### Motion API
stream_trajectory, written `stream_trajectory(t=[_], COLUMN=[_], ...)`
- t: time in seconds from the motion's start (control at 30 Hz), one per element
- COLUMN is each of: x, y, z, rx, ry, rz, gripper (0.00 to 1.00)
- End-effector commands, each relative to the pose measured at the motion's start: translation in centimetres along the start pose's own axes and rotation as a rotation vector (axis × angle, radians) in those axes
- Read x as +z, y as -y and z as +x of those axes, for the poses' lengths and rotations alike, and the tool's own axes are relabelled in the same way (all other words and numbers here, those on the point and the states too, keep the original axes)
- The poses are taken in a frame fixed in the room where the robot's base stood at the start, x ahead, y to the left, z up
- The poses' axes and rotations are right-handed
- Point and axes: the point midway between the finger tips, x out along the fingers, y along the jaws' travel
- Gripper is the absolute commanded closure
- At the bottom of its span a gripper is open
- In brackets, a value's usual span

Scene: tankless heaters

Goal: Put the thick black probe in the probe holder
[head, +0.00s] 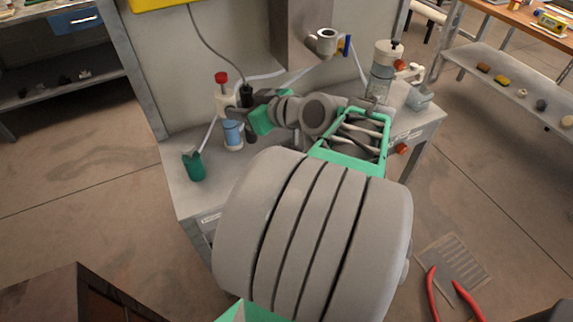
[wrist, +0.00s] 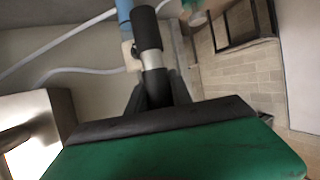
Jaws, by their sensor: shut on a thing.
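The thick black probe (head: 247,94) stands roughly upright over the bench in the head view, with a thin cable at its upper end. In the wrist view the probe (wrist: 146,28) shows a black body and a silver band. My gripper (wrist: 158,88) is shut on it around the part below the band; in the head view the gripper (head: 249,116) is partly hidden by its green body. A green cup-like piece (head: 194,167), which may be the probe holder, stands on the bench to the left of my gripper. A green piece (wrist: 195,17) also shows at the wrist view's top.
A blue cylinder (head: 233,134) and a red-topped valve (head: 221,80) stand close to the left of my gripper. White hoses run behind. A metal pipe fitting (head: 326,41) juts from the wall panel. The bench top (head: 187,200) is bare at front left.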

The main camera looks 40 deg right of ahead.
Motion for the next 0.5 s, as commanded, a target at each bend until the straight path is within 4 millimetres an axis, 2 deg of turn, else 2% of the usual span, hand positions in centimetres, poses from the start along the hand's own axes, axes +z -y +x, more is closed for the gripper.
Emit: stream_trajectory(t=[0.03, 0.1, 0.23, 0.37, 0.5], x=[2.6, 4.1, 5.9, 6.7, 7.7], y=[-1.8, -2.8, -3.6, -3.9, -4.8], z=[-1.6, -4.0, -7.3, -8.3, -6.9], rx=[0.029, 0.041, 0.053, 0.054, 0.052], ry=[0.002, 0.007, 0.012, 0.014, 0.015], rz=[0.007, 0.014, 0.023, 0.022, 0.017], gripper=[1.0, 1.0, 1.0, 1.0, 1.0])
